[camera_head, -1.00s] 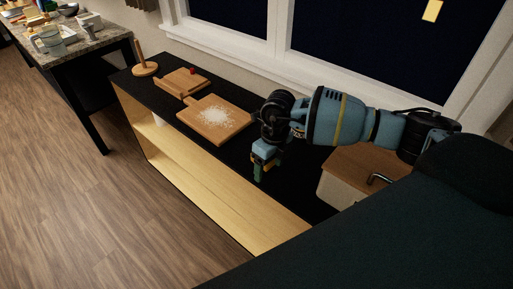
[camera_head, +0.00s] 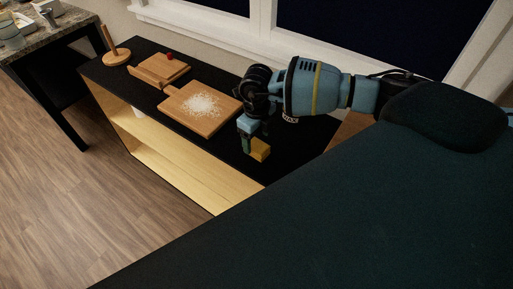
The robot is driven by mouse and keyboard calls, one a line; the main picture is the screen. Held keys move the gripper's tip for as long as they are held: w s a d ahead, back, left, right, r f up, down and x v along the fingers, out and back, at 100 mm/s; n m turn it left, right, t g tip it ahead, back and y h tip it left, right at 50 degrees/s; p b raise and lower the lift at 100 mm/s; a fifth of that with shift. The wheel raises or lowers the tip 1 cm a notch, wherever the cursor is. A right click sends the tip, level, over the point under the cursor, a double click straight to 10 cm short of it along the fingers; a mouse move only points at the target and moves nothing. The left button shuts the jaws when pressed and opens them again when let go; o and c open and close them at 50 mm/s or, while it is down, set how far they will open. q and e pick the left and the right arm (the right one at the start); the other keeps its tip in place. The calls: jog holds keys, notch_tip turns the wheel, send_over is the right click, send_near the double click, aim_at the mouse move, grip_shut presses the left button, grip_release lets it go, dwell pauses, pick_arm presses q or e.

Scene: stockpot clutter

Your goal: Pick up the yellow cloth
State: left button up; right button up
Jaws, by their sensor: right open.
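The yellow cloth (camera_head: 260,149) shows as a small yellow patch on the black top of the low shelf unit. My right gripper (camera_head: 248,146) points down just left of the cloth, very close to it. It is open, and I cannot tell whether a finger touches the cloth. Part of the cloth may be hidden behind the gripper. My left gripper is not in view.
A cutting board (camera_head: 203,107) with white grains lies left of my gripper. Behind it is a smaller board (camera_head: 160,68) with a red item. A wooden paper-towel stand (camera_head: 115,52) stands at the far left end. The window wall runs behind.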

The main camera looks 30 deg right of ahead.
aim_at(257, 145)
jog(key=shift+f, duration=0.2)
jog(key=shift+w+d+f, duration=0.1)
jog(key=shift+w+f, duration=0.05)
jog(key=shift+f, duration=1.05)
jog(key=shift+w+d+f, duration=0.1)
jog(key=shift+f, duration=1.05)
jog(key=shift+c, duration=0.3)
jog(key=c, duration=1)
jog(key=shift+r, duration=0.15)
